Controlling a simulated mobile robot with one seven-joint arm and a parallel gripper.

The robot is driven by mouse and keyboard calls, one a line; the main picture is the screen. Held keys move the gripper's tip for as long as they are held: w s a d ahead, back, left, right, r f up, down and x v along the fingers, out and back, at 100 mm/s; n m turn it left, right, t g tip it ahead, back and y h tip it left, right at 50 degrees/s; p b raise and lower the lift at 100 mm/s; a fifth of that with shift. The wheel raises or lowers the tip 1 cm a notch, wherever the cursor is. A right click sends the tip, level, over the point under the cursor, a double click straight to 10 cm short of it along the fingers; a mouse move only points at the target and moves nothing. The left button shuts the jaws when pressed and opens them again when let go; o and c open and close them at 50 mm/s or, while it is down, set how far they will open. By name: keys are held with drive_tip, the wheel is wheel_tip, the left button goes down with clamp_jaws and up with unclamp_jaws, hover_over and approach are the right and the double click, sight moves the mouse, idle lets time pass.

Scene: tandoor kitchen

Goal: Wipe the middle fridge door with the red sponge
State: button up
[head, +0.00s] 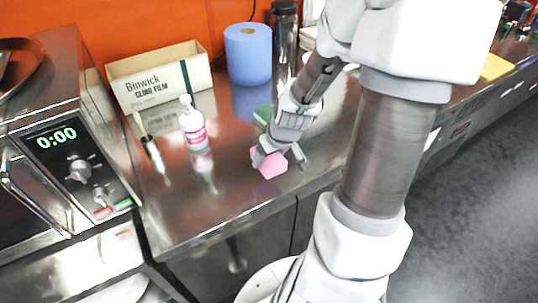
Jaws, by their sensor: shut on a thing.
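The red sponge (268,164) looks pink and is at the steel counter's front part in the head view. My gripper (281,158) is shut on it, with a finger at its left side and the other finger toward its right. I cannot tell whether the sponge touches the counter or is held just above it. Dark door fronts (268,236) show below the counter edge, partly hidden by my arm and base. I cannot tell which of them is the middle fridge door.
A green sponge (262,115) lies just behind my gripper. A white bottle with a pink label (193,126), a cling film box (160,78), a blue paper roll (248,55) and a dark flask (284,40) stand on the counter (225,205). An oven (75,150) stands at left.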

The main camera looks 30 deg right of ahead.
drive_tip(key=c, duration=0.6)
drive_tip(key=w+a+f, duration=0.1)
drive_tip(key=a, duration=0.2)
drive_tip(key=w+a+f, duration=0.1)
drive_tip(key=w+a, duration=0.1)
drive_tip(key=a, duration=0.2)
drive_tip(key=w+a+f, duration=0.1)
drive_tip(key=w+a, duration=0.1)
drive_tip(key=a, duration=0.2)
drive_tip(key=shift+w+a, duration=0.2)
drive_tip(key=shift+w+a+f, duration=0.1)
drive_tip(key=shift+w+a, duration=0.05)
drive_tip(key=shift+a, duration=0.25)
drive_tip(key=shift+w, duration=0.1)
